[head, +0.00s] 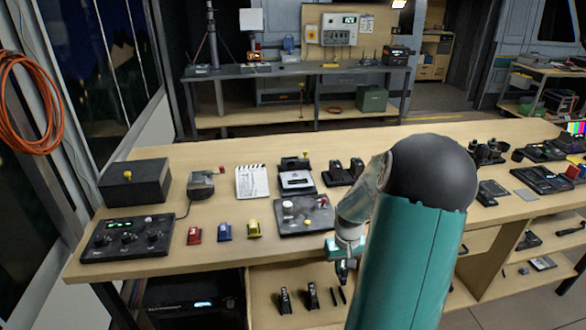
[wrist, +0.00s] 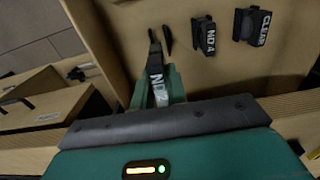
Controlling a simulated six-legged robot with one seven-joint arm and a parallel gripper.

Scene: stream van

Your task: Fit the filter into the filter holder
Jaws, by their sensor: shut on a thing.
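My gripper (wrist: 160,88) has its teal fingers shut on a dark, slim filter (wrist: 155,62) with a white label that starts with "ND". In the head view my gripper (head: 343,264) hangs just off the bench's front edge, above the lower shelf. Two more dark filters, labelled ND4 (wrist: 207,37) and CLEAR (wrist: 252,24), stand apart on that shelf beside my gripper. I cannot tell for certain which thing is the filter holder; my arm hides part of the bench.
The lower shelf (head: 265,310) is mostly bare. The bench top (head: 180,245) carries a grey panel with knobs (head: 305,214), red, blue and yellow blocks (head: 225,231), a black control box (head: 125,236) and a clapperboard (head: 251,181).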

